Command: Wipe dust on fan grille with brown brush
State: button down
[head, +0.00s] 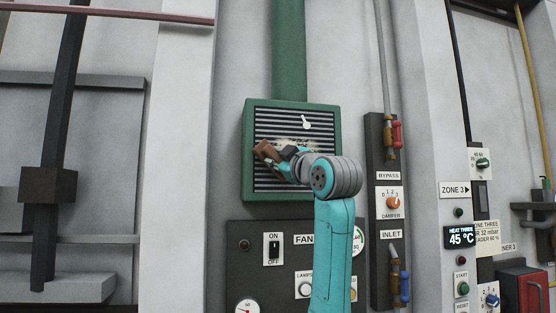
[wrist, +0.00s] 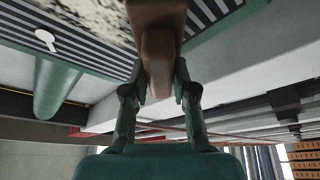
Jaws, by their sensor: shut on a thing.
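The fan grille (head: 318,186) is a green-framed panel with dark horizontal slats on the wall. A patch of pale dust (head: 290,140) lies on its slats, partly hidden behind my arm; the dust also shows large in the wrist view (wrist: 90,15). The brown brush (head: 264,150) is in front of the left part of the grille. My gripper (wrist: 158,85) is shut on the brush, which shows between its fingers in the wrist view. I cannot tell whether the brush touches the slats.
A white knob or lever (head: 306,121) sits on the upper grille. Below is a dark fan control panel (head: 250,270) with a switch, lamps and gauges. To the right are a damper panel (head: 377,185) and coloured valves. A green duct (head: 289,50) rises above the grille.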

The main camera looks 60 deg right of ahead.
jog(key=shift+w+d, duration=0.65)
jog(key=shift+d, duration=0.1)
dwell(0.6)
jog(key=shift+s+d, duration=0.55)
jog(key=shift+s, duration=0.2)
jog(key=shift+s+d, duration=0.55)
jog(key=shift+s, duration=0.2)
jog(key=shift+w+r, duration=0.25)
jog(key=shift+r, duration=0.75)
